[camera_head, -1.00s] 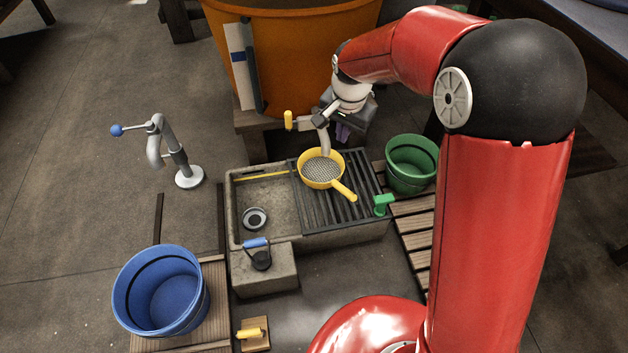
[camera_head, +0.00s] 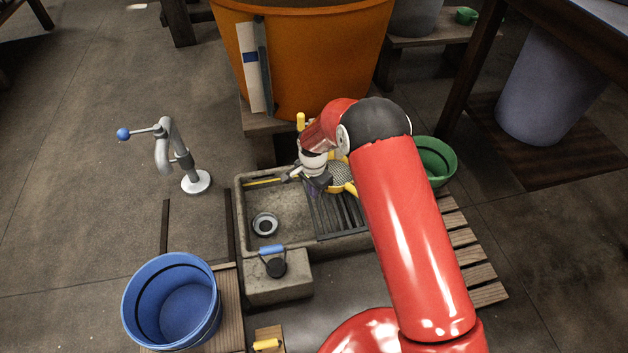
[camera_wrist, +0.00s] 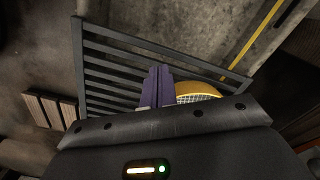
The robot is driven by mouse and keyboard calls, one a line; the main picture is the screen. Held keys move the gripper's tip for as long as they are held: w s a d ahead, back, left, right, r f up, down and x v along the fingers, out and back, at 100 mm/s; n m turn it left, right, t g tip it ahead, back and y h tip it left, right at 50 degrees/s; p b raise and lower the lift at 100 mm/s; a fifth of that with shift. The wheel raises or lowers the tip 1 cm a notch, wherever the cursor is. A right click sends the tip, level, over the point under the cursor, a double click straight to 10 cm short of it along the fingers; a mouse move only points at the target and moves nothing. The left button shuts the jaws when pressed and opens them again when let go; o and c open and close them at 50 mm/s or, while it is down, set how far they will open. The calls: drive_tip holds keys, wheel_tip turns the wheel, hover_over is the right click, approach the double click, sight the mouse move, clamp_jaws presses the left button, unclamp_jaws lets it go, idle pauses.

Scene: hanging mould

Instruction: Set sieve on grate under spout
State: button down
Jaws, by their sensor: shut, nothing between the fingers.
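The yellow sieve (camera_head: 345,176) is mostly hidden behind my arm. Its visible part is at the back of the dark slatted grate (camera_head: 338,218). The wrist view shows part of its yellow rim and mesh (camera_wrist: 198,91) over the grate (camera_wrist: 112,60). The spout is hidden behind my arm; its yellow handle (camera_head: 301,121) shows in front of the orange vat. My gripper (camera_head: 316,186) is above the grate, left of the sieve and apart from it. Its purple fingers (camera_wrist: 157,86) are shut with nothing between them.
The stone basin (camera_head: 246,220) lies left of the grate, with a grey drain ring (camera_head: 265,224) inside. A green bucket (camera_head: 437,158) stands right, partly behind my arm. A blue bucket (camera_head: 172,300) is front left. A grey standpipe (camera_head: 182,155) rises from the floor at left.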

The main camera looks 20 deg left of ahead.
wheel_tip(320, 180, down, 2)
drive_tip(key=shift+f, duration=0.15)
drive_tip(key=w, duration=0.1)
drive_tip(key=w+d, duration=0.1)
drive_tip(key=w, duration=0.1)
drive_tip(key=shift+d, duration=0.2)
drive_tip(key=shift+w+d, duration=0.2)
drive_tip(key=shift+w, duration=0.1)
drive_tip(key=shift+w+d+b, duration=0.3)
drive_tip(key=shift+w+b, duration=0.15)
drive_tip(key=shift+w, duration=0.15)
drive_tip(key=shift+w+d+b, duration=0.25)
drive_tip(key=shift+w+b, duration=0.15)
drive_tip(key=shift+w, duration=0.15)
